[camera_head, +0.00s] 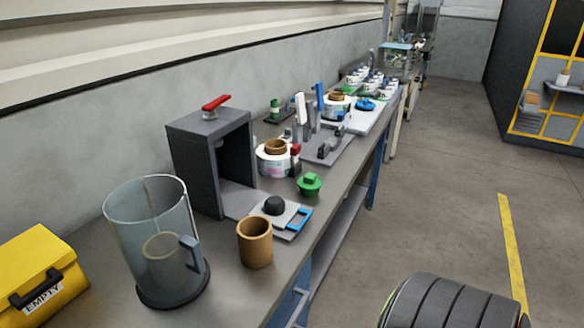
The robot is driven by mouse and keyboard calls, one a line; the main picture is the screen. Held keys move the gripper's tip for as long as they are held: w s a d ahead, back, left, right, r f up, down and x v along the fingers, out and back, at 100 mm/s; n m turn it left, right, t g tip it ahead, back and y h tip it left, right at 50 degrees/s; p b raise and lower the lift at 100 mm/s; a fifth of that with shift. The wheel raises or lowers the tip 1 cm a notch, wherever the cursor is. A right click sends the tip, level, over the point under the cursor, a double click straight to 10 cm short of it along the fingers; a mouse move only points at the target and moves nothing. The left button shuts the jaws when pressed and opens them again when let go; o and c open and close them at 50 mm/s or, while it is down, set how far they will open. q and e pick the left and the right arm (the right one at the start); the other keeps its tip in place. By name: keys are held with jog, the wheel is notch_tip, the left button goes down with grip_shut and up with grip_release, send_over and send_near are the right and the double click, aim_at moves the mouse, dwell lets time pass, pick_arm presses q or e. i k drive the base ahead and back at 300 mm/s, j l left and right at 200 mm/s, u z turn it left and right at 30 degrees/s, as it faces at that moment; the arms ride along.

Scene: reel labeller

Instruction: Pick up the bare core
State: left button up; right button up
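A bare brown core (255,242), a short hollow tube, stands upright near the front edge of the workbench (225,290). It is just right of a clear container (150,215) with a dark base and a grey handle. Through the container's wall a paler tan ring or core (166,256) shows, blurred by the clear side. Neither of my grippers is in view, so nothing is seen touching the core.
A dark press (212,150) with a red lever stands behind the core, with a sliding plate (287,222) and black knob before it. A yellow box (40,265) marked EMPTY is at left. A label roll (273,163) and green knob (309,184) lie farther along.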

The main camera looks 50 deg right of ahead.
aim_at(254, 232)
jog(key=z, duration=1.3)
jog(key=u, duration=0.45)
jog(key=j+u, duration=0.1)
jog(key=u, duration=0.35)
jog(key=j+u, duration=0.1)
jog(key=u, duration=0.35)
jog(key=j+u, duration=0.1)
jog(key=u, duration=0.35)
jog(key=j+u, duration=0.1)
jog(key=u, duration=0.8)
jog(key=j+z, duration=0.1)
jog(key=z, duration=2.75)
jog(key=i+l+u, duration=0.25)
jog(key=l+u, duration=0.2)
jog(key=l, duration=0.15)
jog(key=i+l+u, duration=0.1)
jog(key=l+u, duration=0.15)
jog(key=i+l+u, duration=0.2)
jog(key=l, duration=0.25)
jog(key=k+j, duration=0.05)
jog(key=k, duration=0.05)
